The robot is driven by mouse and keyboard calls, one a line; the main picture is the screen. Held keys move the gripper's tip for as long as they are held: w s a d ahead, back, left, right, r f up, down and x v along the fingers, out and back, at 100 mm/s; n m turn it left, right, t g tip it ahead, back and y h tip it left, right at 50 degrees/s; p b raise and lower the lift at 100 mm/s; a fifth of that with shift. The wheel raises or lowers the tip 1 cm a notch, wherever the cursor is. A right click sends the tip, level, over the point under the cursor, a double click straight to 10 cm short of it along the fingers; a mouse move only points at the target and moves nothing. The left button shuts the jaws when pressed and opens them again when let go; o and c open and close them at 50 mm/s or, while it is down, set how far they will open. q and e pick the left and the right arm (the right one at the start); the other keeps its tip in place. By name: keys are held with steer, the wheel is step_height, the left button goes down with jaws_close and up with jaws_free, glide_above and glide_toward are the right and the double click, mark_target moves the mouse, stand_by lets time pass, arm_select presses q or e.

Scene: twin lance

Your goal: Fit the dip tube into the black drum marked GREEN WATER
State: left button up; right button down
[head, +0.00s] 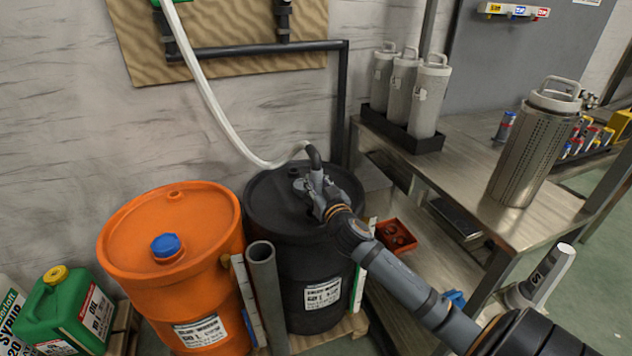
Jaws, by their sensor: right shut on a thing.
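The black drum (270,212) stands right of the orange drum, with a white label (322,293) too small to read surely. My right gripper (318,188) is over the drum's lid, its arm coming from the lower right. It is shut on the dip tube (315,157), whose black elbow top joins a pale hose (215,105) running to the upper left. The fingers and wrist hide the tube's lower part and the drum's opening, so I cannot tell whether the tube is inside the drum. My left gripper is out of view.
An orange drum (125,235) with a blue cap (166,247) stands left. An upright grey pipe (263,285) stands in front, between the drums. A metal bench (465,175) with grey canisters (430,98) is at right. A green jug (62,308) is at lower left.

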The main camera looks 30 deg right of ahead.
stand_by(0.8)
steer(key=shift+f+b, duration=1.9)
steer(key=shift+f, duration=0.35)
steer(key=c, duration=0.9)
jaws_free()
steer(key=shift+c, duration=0.2)
steer(key=shift+f, duration=0.1)
steer(key=v, duration=1.2)
